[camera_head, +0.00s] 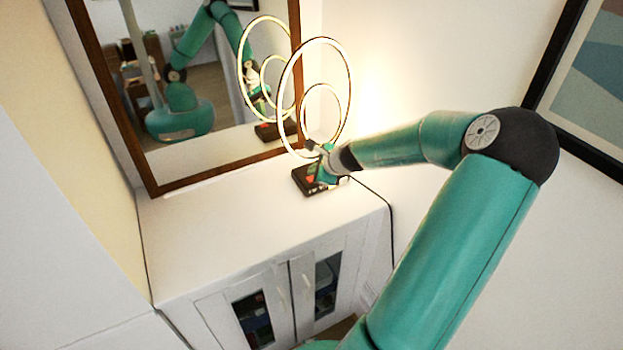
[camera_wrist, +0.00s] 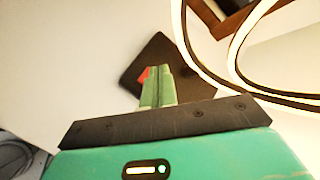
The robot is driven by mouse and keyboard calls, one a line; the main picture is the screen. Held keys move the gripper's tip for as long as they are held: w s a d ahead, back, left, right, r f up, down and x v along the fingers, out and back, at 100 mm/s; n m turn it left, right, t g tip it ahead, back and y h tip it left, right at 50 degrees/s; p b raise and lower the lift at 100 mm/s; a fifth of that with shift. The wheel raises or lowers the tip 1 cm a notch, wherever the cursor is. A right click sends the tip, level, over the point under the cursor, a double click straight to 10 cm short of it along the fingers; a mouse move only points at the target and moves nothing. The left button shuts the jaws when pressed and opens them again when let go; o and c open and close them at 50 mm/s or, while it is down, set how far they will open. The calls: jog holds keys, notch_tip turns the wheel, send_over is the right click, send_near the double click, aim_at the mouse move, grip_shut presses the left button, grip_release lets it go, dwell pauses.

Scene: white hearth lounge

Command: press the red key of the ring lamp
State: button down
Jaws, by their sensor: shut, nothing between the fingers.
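The ring lamp (camera_head: 349,77) stands lit on the white cabinet, with a large and a small glowing ring above a dark base (camera_head: 303,184). In the wrist view its dark base (camera_wrist: 185,58) lies below my fingers and its rings (camera_wrist: 181,35) rise at the right. The red key (camera_head: 310,179) shows on the base beside my gripper; in the wrist view a bit of the red key (camera_wrist: 144,74) shows at the left of the fingertips, the rest hidden behind them. My gripper (camera_wrist: 156,72) is shut and empty, its tips over the key; I cannot tell whether they touch it.
The white cabinet (camera_head: 215,235) has a clear top left of the lamp. A brown-framed mirror (camera_head: 150,188) stands behind and reflects my arm and the lamp. A cord (camera_head: 390,215) runs down the cabinet's right side. A framed picture (camera_head: 590,85) hangs at right.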

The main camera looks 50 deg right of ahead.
jog(key=shift+f, duration=0.15)
dwell(0.6)
jog(key=shift+f, duration=0.3)
jog(key=shift+f, duration=0.4)
dwell(0.6)
jog(key=shift+r, duration=0.85)
jog(key=shift+r, duration=0.1)
jog(key=shift+r, duration=2.4)
